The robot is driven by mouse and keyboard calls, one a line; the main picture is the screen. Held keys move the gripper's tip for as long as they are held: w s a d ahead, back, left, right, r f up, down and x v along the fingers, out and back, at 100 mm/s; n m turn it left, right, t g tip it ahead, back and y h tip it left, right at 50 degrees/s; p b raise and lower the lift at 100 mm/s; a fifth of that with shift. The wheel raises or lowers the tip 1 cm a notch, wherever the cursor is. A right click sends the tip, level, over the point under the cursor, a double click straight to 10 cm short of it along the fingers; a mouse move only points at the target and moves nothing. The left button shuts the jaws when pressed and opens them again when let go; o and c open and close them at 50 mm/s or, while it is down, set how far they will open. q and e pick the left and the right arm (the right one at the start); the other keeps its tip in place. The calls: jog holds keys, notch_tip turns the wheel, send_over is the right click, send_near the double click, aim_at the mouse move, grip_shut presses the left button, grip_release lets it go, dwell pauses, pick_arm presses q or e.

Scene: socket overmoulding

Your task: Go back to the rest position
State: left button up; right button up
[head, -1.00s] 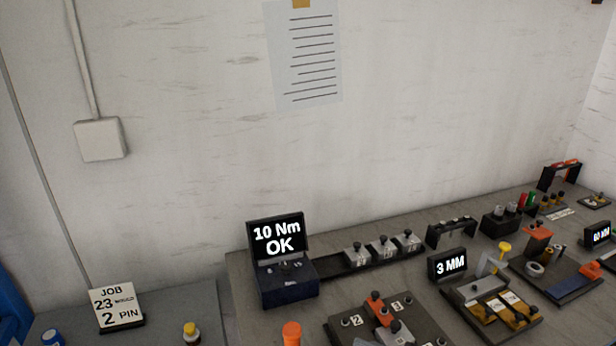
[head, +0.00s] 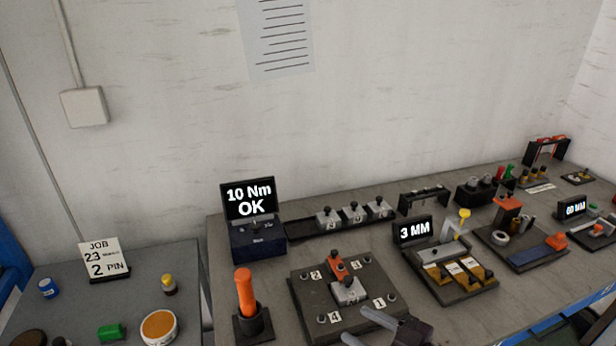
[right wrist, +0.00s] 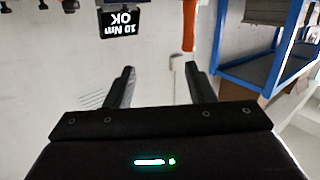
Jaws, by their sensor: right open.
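My right gripper (head: 366,330) shows at the bottom edge of the head view, in front of the numbered fixture plate (head: 312,300). In the right wrist view its two fingers (right wrist: 160,88) are apart with nothing between them. The orange-handled tool (head: 245,292) stands upright in its dark holder, left of the plate, clear of the gripper. An orange and grey part sits at the middle of the plate. My left gripper is not in view.
The torque display (head: 250,207) reads "10 Nm OK". Another display (head: 415,230) reads "3 MM" behind a fixture with yellow parts. A job card (head: 104,261) stands on the left table, with a round orange-topped tub (head: 159,326) and small bottles. The wall behind is bare apart from a paper sheet and a box.

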jog(key=s+d+f+m+h, duration=0.1)
jog(key=d+f+m+h, duration=0.45)
jog(key=h, duration=0.45)
jog(key=s+d+f+m+g+h, duration=0.2)
jog(key=s+d+m+g+h, duration=0.15)
jog(key=s+g, duration=0.6)
jog(key=s+f+t, duration=0.1)
jog(key=s+f, duration=0.1)
jog(key=f, duration=1.2)
jog(key=s+f+t, duration=0.1)
jog(key=s+f, duration=0.1)
jog(key=f, duration=1.2)
jog(key=s+d+f+g, duration=0.1)
jog(key=s+d+f, duration=0.1)
jog(key=s+f, duration=0.8)
jog(key=s+d+f+g, duration=0.1)
jog(key=s+d+f, duration=0.1)
jog(key=s+f, duration=0.8)
jog(key=shift+n, duration=0.3)
jog(key=shift+f+y, duration=0.1)
jog(key=shift+y, duration=0.15)
